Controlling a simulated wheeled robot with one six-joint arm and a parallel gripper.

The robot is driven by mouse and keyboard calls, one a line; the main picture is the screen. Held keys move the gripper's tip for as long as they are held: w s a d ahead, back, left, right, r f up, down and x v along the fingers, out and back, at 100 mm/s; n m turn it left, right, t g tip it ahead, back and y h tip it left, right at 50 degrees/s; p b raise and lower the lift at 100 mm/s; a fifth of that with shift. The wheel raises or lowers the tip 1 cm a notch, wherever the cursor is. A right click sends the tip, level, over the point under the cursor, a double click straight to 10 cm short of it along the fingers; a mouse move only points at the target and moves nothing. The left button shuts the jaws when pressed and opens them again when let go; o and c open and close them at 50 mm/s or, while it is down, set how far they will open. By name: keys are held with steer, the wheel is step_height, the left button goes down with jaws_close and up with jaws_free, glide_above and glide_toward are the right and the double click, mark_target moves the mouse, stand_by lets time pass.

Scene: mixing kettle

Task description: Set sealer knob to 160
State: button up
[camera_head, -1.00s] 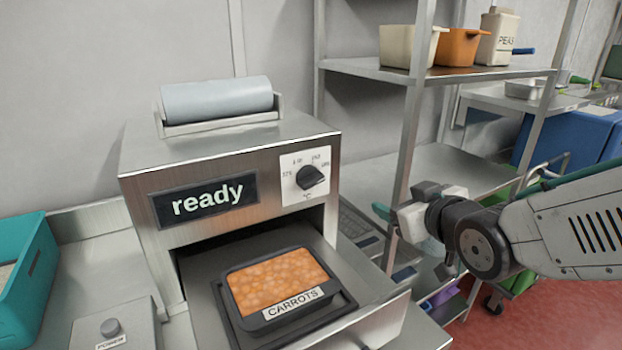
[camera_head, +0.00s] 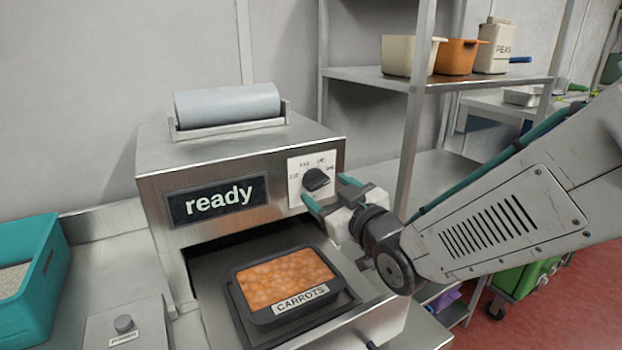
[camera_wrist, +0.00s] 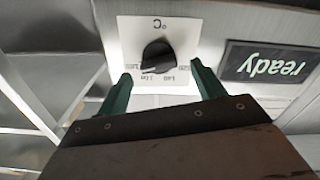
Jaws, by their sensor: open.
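The sealer (camera_head: 160,165) is a steel box with a display (camera_head: 218,199) reading "ready". Its black knob (camera_head: 316,180) sits on a white dial plate at the upper right of the front. In the wrist view the knob (camera_wrist: 159,56) appears upside down, with its pointer toward the lower left of the picture; the small numbers are too blurred to read surely. My gripper (camera_head: 326,192) is open, with teal fingers just in front of the dial plate. In the wrist view the fingers (camera_wrist: 160,88) stand to either side below the knob, apart from it.
A black tray labelled CARROTS (camera_head: 285,282) sits in the sealer's open drawer below. A teal bin (camera_head: 45,270) and a POWER button box (camera_head: 124,323) are at the left. A shelf (camera_head: 470,77) with containers stands behind on the right.

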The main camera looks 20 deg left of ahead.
mark_target(317, 182)
steer(key=shift+x, duration=1.5)
steer(key=shift+w+d, duration=0.1)
steer(key=shift+d, duration=0.05)
steer(key=shift+c, duration=0.3)
steer(key=c, duration=0.9)
steer(key=n, duration=0.9)
steer(key=o, duration=1)
steer(key=shift+n, duration=0.3)
